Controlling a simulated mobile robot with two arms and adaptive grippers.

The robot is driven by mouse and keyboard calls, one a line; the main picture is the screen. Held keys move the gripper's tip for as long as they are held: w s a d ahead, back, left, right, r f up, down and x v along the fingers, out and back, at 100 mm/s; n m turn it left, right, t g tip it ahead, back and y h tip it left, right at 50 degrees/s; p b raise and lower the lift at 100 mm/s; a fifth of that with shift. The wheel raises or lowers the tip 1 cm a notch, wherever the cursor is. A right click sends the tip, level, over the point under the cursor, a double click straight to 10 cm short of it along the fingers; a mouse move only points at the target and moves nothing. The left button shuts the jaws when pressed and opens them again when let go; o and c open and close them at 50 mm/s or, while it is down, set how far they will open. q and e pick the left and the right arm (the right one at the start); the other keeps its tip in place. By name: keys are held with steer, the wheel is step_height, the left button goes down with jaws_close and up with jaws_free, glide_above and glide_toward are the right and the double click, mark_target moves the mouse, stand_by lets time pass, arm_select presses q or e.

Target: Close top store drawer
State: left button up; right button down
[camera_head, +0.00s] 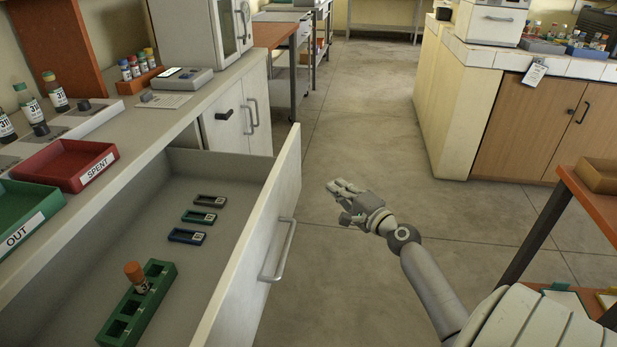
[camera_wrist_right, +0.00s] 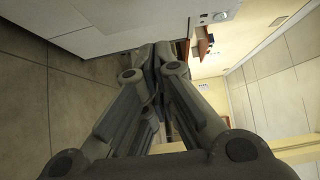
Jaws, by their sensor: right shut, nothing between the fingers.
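The top store drawer (camera_head: 240,245) is pulled open from the counter at the left in the head view. Its front panel carries a metal bar handle (camera_head: 281,250). My right gripper (camera_head: 342,190) is over open floor, to the right of the drawer front and apart from the handle. In the right wrist view its fingers (camera_wrist_right: 158,62) are together with nothing between them. Inside the drawer lie a green rack (camera_head: 127,318) with an orange-capped vial (camera_head: 135,276) and three small dark slides or holders (camera_head: 198,216). My left gripper is not in view.
On the counter are a red SPENT tray (camera_head: 66,166), a green OUT tray (camera_head: 22,212), several bottles and a white incubator-like cabinet (camera_head: 200,30). An orange-topped table (camera_head: 590,205) stands at the right. The floor (camera_head: 365,130) between is clear.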

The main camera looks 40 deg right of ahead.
mark_target(299, 167)
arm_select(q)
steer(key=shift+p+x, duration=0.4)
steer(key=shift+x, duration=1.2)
arm_select(e)
steer(key=shift+w+a, duration=0.35)
steer(key=shift+w, duration=1.15)
steer(key=shift+w+a, duration=0.35)
steer(key=shift+w, duration=1.15)
steer(key=shift+w+a, duration=0.35)
steer(key=shift+w, duration=1.15)
